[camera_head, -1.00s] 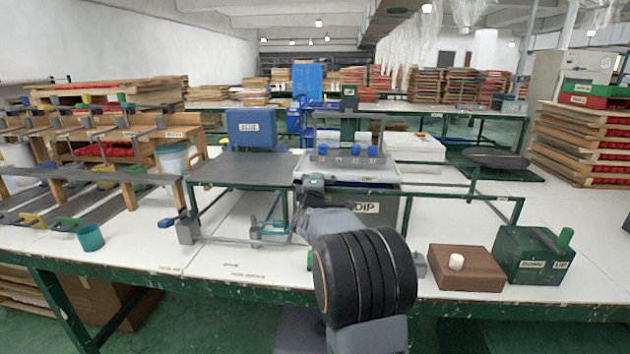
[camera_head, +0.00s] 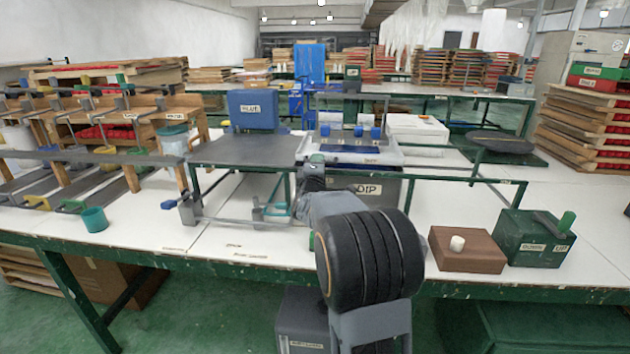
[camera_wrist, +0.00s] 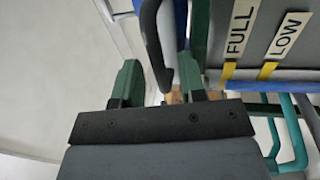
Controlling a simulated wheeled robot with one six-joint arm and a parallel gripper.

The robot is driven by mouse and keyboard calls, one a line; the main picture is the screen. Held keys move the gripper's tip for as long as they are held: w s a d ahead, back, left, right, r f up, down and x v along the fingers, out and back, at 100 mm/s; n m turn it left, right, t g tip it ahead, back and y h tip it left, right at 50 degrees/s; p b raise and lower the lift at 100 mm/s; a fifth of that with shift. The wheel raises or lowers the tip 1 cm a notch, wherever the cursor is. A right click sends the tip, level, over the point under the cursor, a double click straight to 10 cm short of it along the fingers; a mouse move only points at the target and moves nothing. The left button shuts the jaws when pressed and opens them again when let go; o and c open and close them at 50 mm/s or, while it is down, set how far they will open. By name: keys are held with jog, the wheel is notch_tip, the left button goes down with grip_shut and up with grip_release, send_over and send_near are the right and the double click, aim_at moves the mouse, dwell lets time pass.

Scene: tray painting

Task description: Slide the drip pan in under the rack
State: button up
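In the head view, flat dark grey pans (camera_head: 97,184) slope low at the left, with yellow and green handles at their front ends. I cannot tell which is the drip pan. A wooden rack (camera_head: 140,135) with clamps stands over and behind them. In the head view my gripper is mostly hidden behind my arm, near the left front of the dip tank (camera_head: 385,188). In the wrist view my gripper (camera_wrist: 158,82) has its two green fingers apart. A dark curved bar (camera_wrist: 152,40) shows near the gap, and I see nothing clamped.
A green rail (camera_head: 450,179) crosses in front of the tank. A brown block (camera_head: 466,251) and green box (camera_head: 537,238) sit at the right. FULL and LOW labels (camera_wrist: 240,28) show close to my gripper.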

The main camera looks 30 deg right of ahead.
jog(key=v, duration=1.2)
jog(key=shift+s+p, duration=0.15)
jog(key=shift+p, duration=0.25)
jog(key=shift+a, duration=0.1)
jog(key=s+a+r+m+g+y+p, duration=0.2)
jog(key=a+r+y+p, duration=0.1)
jog(key=a+y+p, duration=0.35)
jog(key=s+a+r+m+g+y+p, duration=0.1)
jog(key=a+r+y+p, duration=0.2)
jog(key=a+y+p, duration=0.4)
jog(key=s+a+r+m+g+p, duration=0.1)
jog(key=s+a+m+g+p, duration=0.1)
jog(key=s, duration=0.6)
jog(key=s+a+r+m+g+p, duration=0.1)
jog(key=s+a+m+g+p, duration=0.1)
jog(key=s+m+g+p, duration=0.3)
jog(key=s+g, duration=0.1)
jog(key=s, duration=0.1)
jog(key=shift+s+a+r+g+h+p, duration=0.15)
jog(key=shift+s+a+g+h+p, duration=0.15)
jog(key=shift+s+a+g+h, duration=0.1)
